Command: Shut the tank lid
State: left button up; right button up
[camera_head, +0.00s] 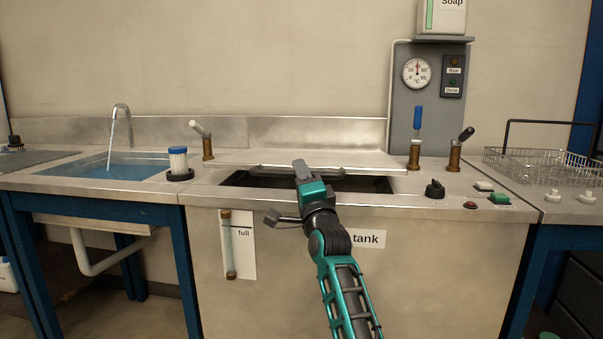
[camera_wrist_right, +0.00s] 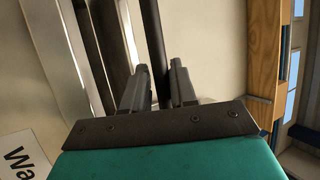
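The tank's flat metal lid (camera_head: 290,158) lies behind a dark opening (camera_head: 262,181) in the bench top, so the tank stands partly open. A dark bar handle (camera_head: 352,171) runs along the lid's front edge. My right gripper (camera_head: 301,168) reaches over the opening from the front and is at the handle. In the right wrist view, the fingers (camera_wrist_right: 158,82) stand close on both sides of the dark handle bar (camera_wrist_right: 151,35), with little or no gap visible. My left gripper is not in view.
A sink (camera_head: 120,168) with a running tap is on the left. Lever valves (camera_head: 415,150) stand behind the tank at right, and a black knob (camera_head: 435,189) sits right of the opening. A wire basket (camera_head: 540,167) is at the far right.

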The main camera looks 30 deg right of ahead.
jog(key=shift+o, duration=0.8)
jog(key=shift+f, duration=0.1)
jog(key=shift+o, duration=0.5)
pick_arm(q)
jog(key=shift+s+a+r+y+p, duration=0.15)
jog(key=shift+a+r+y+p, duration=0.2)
jog(key=shift+p, duration=0.85)
pick_arm(e)
jog(key=v, duration=1.2)
jog(key=shift+s, duration=0.4)
jog(key=shift+a, duration=0.1)
